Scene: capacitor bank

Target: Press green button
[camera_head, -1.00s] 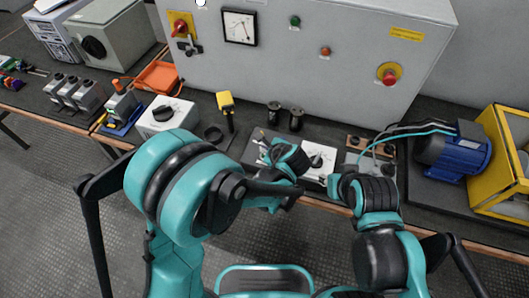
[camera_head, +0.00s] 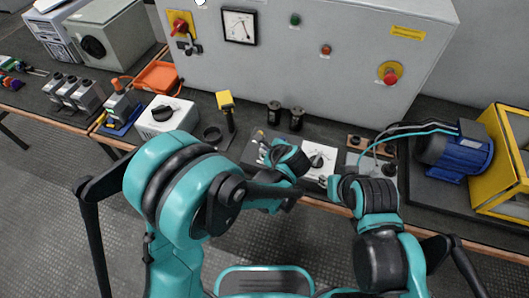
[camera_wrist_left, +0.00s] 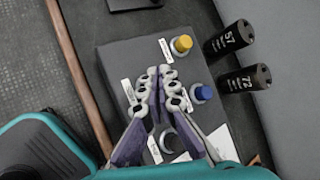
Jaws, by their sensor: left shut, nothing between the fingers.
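A small green button (camera_head: 295,19) is on the front of the grey cabinet, high up in the head view. My left gripper (camera_head: 259,145) is low over the bench, well apart from that button. In the left wrist view, the left gripper (camera_wrist_left: 160,72) is shut and empty above a dark grey box (camera_wrist_left: 118,62). The box carries a yellow knob (camera_wrist_left: 182,44) and a blue knob (camera_wrist_left: 201,94), each with a white label. Another round fitting on it is partly hidden behind the fingers; its colour is unclear. My right gripper is hidden behind its arm.
The grey cabinet (camera_head: 350,55) also carries a red button (camera_head: 326,50), a red emergency stop (camera_head: 390,75) and a gauge (camera_head: 239,26). Two black cylinders (camera_wrist_left: 230,38) stand beside the grey box. A blue motor (camera_head: 455,153) is at the right.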

